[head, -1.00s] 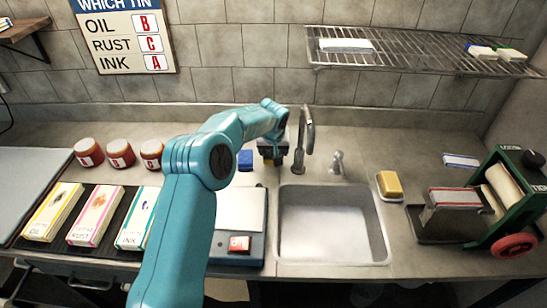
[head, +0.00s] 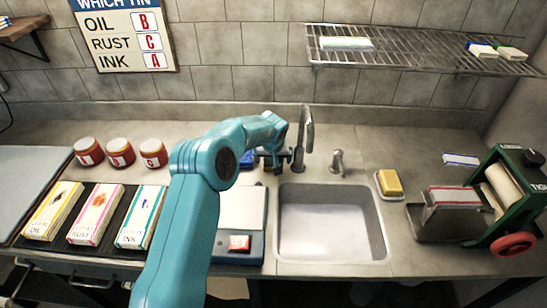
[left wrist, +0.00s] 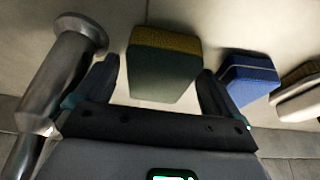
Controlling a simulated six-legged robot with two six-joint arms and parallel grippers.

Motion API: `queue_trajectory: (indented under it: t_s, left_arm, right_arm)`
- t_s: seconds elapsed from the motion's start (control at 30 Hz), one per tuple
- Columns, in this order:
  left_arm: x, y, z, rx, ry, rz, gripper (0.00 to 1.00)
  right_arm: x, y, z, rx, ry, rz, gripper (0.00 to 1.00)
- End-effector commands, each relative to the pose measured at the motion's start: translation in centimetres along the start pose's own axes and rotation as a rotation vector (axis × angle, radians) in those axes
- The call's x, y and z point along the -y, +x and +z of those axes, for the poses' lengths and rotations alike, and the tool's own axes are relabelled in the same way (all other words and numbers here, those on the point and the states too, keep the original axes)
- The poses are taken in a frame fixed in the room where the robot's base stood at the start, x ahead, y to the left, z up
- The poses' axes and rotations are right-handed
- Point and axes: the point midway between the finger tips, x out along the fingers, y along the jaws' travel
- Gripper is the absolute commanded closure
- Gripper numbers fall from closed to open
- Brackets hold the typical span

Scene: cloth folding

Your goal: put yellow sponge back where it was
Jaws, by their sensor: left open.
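A sponge with a yellow layer and a dark green layer (left wrist: 165,68) lies on the counter beside the tap. In the left wrist view it sits between the two fingers of my left gripper (left wrist: 160,88), with a gap on each side. My left gripper is open and also shows in the head view (head: 271,158), just left of the tap, where it hides most of this sponge. A yellow block (head: 389,182) rests on a small white dish right of the sink. My right gripper is in neither view.
A blue sponge (left wrist: 250,78) lies close to the right finger in the wrist view, with a pale object beyond it. The metal tap (head: 304,140) stands close on the other side. The sink (head: 330,245) is empty. A wire shelf (head: 420,50) hangs above.

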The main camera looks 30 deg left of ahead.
Motion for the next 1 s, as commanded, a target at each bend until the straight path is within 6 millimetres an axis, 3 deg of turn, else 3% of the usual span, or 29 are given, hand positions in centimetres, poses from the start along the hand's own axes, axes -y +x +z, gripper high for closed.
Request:
queue_trajectory:
  t_s: [0.17, 0.4, 0.6, 0.77, 1.0]
  left_arm:
    - [0.0, -1.8, -0.1, -0.003, -0.001, 0.001, 0.03]
    - [-0.1, -7.5, -0.1, -0.004, 0.000, 0.002, 0.03]
    - [0.0, -10.9, -0.1, -0.001, 0.000, 0.001, 0.03]
    - [0.0, -12.1, 0.0, 0.001, 0.000, 0.000, 0.03]
    - [0.0, -12.2, -0.1, 0.001, 0.000, 0.000, 0.03]
  right_arm:
    - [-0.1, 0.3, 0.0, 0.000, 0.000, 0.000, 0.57]
    - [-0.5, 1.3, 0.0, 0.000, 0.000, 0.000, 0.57]
    - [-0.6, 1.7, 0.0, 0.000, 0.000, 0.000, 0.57]
    - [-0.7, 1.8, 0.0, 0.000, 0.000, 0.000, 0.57]
    - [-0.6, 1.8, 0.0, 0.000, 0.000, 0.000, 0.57]
